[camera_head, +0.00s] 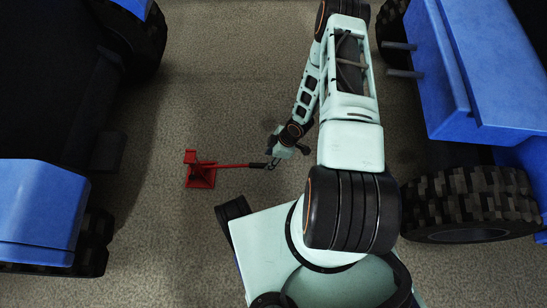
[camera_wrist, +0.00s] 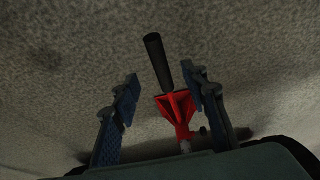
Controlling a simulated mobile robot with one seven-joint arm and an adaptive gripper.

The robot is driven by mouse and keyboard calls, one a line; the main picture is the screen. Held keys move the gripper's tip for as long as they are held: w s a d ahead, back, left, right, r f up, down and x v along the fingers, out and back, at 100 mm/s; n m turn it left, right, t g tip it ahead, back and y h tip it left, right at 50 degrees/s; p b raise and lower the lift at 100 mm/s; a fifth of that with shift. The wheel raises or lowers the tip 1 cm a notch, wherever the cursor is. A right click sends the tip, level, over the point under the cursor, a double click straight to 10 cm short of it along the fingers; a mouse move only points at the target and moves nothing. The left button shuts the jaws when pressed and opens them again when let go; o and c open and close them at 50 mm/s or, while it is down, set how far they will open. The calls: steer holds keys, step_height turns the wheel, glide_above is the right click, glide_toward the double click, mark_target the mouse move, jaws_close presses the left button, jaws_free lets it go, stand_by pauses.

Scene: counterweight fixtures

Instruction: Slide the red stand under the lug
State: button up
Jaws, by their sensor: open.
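The red stand (camera_head: 200,174) sits on the floor left of my arm, with a square base and a short upright. A red bar runs right from it to a black grip (camera_head: 257,165). My gripper (camera_head: 272,163) is at the bar's right end, close to the grip. In the wrist view, the open fingers (camera_wrist: 165,115) have a red finned part (camera_wrist: 177,108) and a black rod (camera_wrist: 157,60) between or just beyond them; I cannot tell whether they touch. A dark grey block (camera_head: 107,152) juts from the left vehicle; I cannot tell if it is the lug.
A blue vehicle (camera_head: 40,215) with dark tyres stands on the left. Another blue vehicle (camera_head: 490,70) stands on the right, with two grey pegs (camera_head: 403,73) pointing left. The carpet-like floor (camera_head: 200,90) between the left vehicle and my arm is clear around the stand.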

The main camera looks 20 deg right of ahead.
steer(key=b+x, duration=0.2)
steer(key=x, duration=0.1)
steer(key=shift+f, duration=0.4)
steer(key=shift+x, duration=1.9)
jaws_close()
